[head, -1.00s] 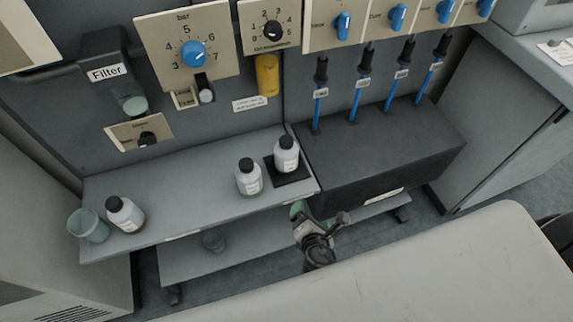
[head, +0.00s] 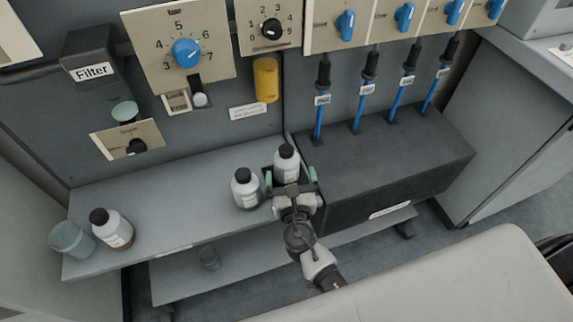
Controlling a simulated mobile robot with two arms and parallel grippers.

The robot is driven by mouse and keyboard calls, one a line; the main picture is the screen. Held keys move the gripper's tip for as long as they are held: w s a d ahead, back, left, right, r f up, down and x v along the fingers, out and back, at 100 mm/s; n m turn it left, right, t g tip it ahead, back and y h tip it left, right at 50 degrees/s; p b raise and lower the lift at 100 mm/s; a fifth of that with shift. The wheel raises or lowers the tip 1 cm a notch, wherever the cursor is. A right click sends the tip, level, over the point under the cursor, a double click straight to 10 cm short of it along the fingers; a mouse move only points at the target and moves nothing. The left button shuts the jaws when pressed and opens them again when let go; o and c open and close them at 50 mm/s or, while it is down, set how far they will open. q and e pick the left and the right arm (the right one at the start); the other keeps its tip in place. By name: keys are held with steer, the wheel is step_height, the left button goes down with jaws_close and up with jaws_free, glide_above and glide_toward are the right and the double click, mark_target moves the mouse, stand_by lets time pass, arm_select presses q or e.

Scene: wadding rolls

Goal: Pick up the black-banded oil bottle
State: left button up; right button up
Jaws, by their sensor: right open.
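Three white bottles with black caps stand on the grey shelf. The right bottle (head: 287,163) stands at the shelf's right end, where a dark pad shows beside it. My right gripper (head: 290,178) is open, with one green-tipped finger on each side of this bottle as seen from the head. I cannot tell whether the fingers touch it. Its lower part is hidden by the gripper, so no band can be made out. The middle bottle (head: 246,190) has a green lower edge and is close to the left finger. The left bottle (head: 112,229) has a brown lower edge. My left gripper is out of view.
A grey-green cup (head: 71,240) stands beside the left bottle. The shelf (head: 165,205) is clear between the left and middle bottles. A dark box (head: 395,165) with blue rods adjoins on the right.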

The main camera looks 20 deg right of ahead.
mark_target(287, 164)
steer(key=w, duration=0.4)
steer(key=shift+w+d, duration=0.15)
steer(key=shift+w, duration=0.1)
steer(key=shift+c, duration=0.3)
steer(key=c, duration=1.1)
steer(key=shift+o, duration=0.2)
steer(key=shift+r, duration=0.1)
